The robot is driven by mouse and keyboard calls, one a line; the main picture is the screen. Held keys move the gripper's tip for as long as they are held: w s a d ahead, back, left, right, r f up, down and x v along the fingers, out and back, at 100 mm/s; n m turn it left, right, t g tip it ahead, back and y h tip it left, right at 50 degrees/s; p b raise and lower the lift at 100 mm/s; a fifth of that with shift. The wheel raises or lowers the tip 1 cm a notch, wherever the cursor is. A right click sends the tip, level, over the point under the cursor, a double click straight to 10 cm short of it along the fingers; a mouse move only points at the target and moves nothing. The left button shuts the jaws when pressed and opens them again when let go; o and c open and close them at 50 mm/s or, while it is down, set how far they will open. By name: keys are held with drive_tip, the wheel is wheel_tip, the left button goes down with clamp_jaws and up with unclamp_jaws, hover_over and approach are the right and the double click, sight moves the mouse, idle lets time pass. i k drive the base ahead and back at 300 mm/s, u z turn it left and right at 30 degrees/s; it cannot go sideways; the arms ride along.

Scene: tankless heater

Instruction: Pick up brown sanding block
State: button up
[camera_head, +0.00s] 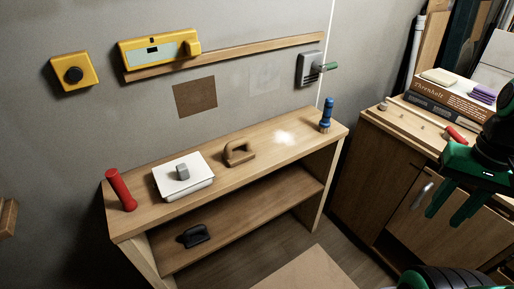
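A brown block with a raised handle (239,153), which looks like the sanding block, sits on the top of the wooden shelf bench (270,157). It stands near the back edge, right of a white box. My green gripper (446,217) is at the right of the view, in front of the wooden cabinet. Its two fingers point down and are apart, with nothing seen between them. It is well to the right of the brown block and not touching it.
A black object (195,235) lies on the lower shelf. The cabinet (375,175) carries books (452,92) and small items.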

sight(237, 152)
drive_tip(key=z, duration=0.1)
drive_tip(key=i, duration=1)
drive_tip(key=u, duration=0.05)
